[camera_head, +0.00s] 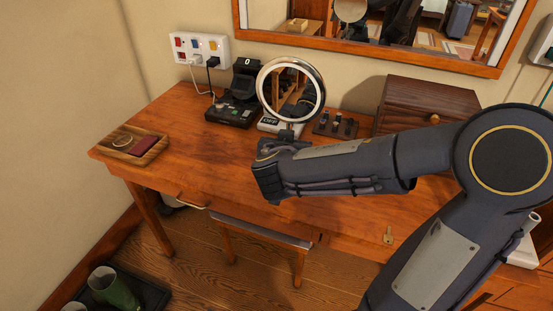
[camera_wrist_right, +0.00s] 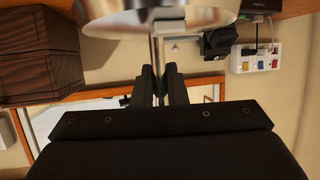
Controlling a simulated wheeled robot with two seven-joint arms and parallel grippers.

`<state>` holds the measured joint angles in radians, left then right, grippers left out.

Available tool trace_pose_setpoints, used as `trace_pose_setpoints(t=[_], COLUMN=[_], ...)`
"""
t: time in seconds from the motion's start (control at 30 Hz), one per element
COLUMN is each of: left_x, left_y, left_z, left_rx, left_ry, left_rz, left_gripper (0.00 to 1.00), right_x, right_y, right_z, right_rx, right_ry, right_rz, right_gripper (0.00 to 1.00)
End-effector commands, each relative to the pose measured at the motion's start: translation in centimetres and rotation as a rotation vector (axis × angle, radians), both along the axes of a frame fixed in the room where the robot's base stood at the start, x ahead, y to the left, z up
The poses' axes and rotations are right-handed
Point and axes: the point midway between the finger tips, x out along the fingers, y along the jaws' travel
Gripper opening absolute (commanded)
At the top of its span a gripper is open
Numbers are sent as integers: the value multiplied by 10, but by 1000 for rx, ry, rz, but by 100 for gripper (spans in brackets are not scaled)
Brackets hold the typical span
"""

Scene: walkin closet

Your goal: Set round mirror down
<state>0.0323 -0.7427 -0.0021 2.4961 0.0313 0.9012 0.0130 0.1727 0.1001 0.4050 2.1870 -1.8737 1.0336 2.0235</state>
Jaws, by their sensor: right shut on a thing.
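The round mirror (camera_head: 291,90) has a pale ring rim and stands upright over the back of the wooden table (camera_head: 230,175). My right gripper (camera_head: 272,165) is below its disc, and the arm hides the lower part of the mirror. In the right wrist view my gripper's dark fingers (camera_wrist_right: 162,85) are shut around the thin metal stem (camera_wrist_right: 155,55). A wide round metallic part (camera_wrist_right: 160,12) of the mirror is cut off at that view's top edge. I cannot tell whether the base touches the table. My left gripper is out of view.
A box marked OFF (camera_head: 268,124) and a black device (camera_head: 233,105) stand close behind. A small rack (camera_head: 335,124) and a dark wooden chest (camera_head: 425,100) are right of the mirror. A tray (camera_head: 133,145) lies at left; the tabletop between is clear.

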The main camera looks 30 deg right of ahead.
Motion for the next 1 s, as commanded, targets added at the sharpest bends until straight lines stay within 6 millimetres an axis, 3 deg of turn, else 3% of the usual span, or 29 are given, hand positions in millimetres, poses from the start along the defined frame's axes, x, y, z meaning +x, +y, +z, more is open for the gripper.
trace_pose_setpoints(t=[0.03,0.2,0.5,0.7,1.0], left_x=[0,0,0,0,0], left_y=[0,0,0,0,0], left_z=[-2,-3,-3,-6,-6], left_rx=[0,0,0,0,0], left_ry=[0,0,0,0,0], left_rz=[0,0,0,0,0], left_gripper=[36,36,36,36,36], right_x=[8,29,46,45,45], right_y=[2,7,11,11,11], right_z=[-13,-38,-58,-83,-86], right_rx=[-1,-2,-2,-3,-2], right_ry=[7,2,-1,0,-3], right_rz=[2,1,-1,-1,-1], right_gripper=[0,0,0,0,0])
